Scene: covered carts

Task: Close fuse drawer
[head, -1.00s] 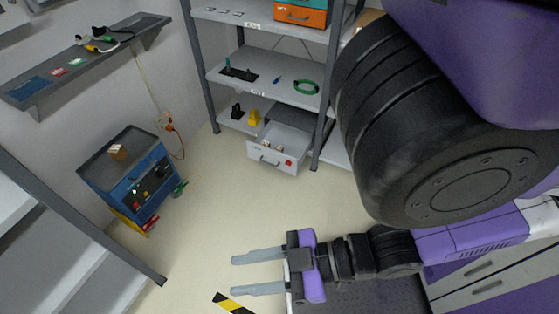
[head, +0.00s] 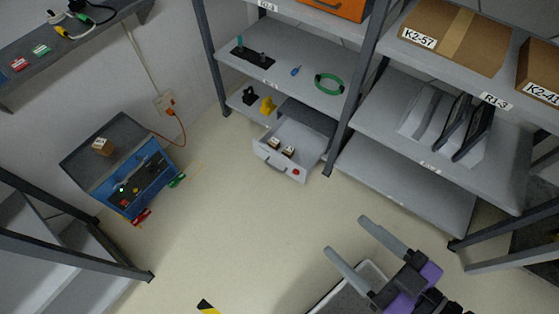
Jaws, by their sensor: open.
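The fuse drawer (head: 273,165) is a light grey box at the bottom of the shelf unit. It is pulled out, with a dark handle and a red spot on its front. Several small dark-and-white blocks (head: 281,150) lie inside it. My gripper (head: 349,238) is at the lower right of the drawer in the picture, open and empty. Its two grey fingers point up and left, well apart from the drawer.
Shelf posts (head: 352,95) flank the drawer. A blue cart (head: 134,182) with a small box on top stands at left. A grey shelf (head: 405,186) is right of the drawer. A grey tray (head: 345,292) is below my gripper. Floor (head: 240,235) before the drawer is clear.

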